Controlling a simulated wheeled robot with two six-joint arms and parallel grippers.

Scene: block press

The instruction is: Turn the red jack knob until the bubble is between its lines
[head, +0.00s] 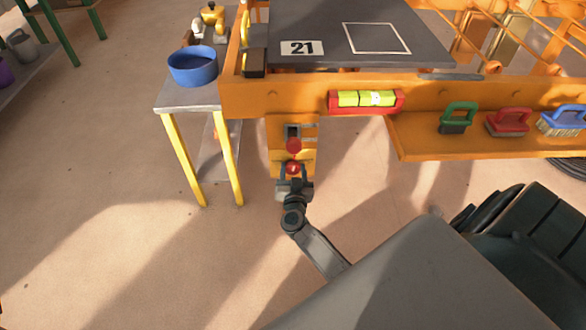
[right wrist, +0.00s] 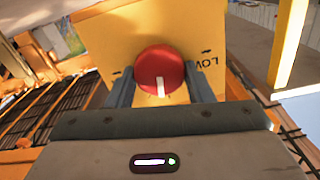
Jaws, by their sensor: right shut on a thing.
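The red jack knob (head: 293,168) sits low on the orange jack panel under the press frame. In the right wrist view the round knob (right wrist: 159,68) shows a white mark pointing down in the picture. My right gripper (head: 293,172) is shut on the knob, one grey finger on each side; the fingers also show in the right wrist view (right wrist: 160,88). The level (head: 366,101) is a red holder with a yellow-green vial on the frame's front beam. Its pale bubble (head: 376,98) looks right of the vial's middle; its lines are too small to judge. My left gripper is not in view.
A second red round part (head: 293,145) is just above the knob. A small table (head: 185,97) with a blue bowl (head: 193,66) stands left. Green (head: 459,117), red (head: 508,121) and blue (head: 562,120) brushes sit on the right shelf. Floor left of the panel is clear.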

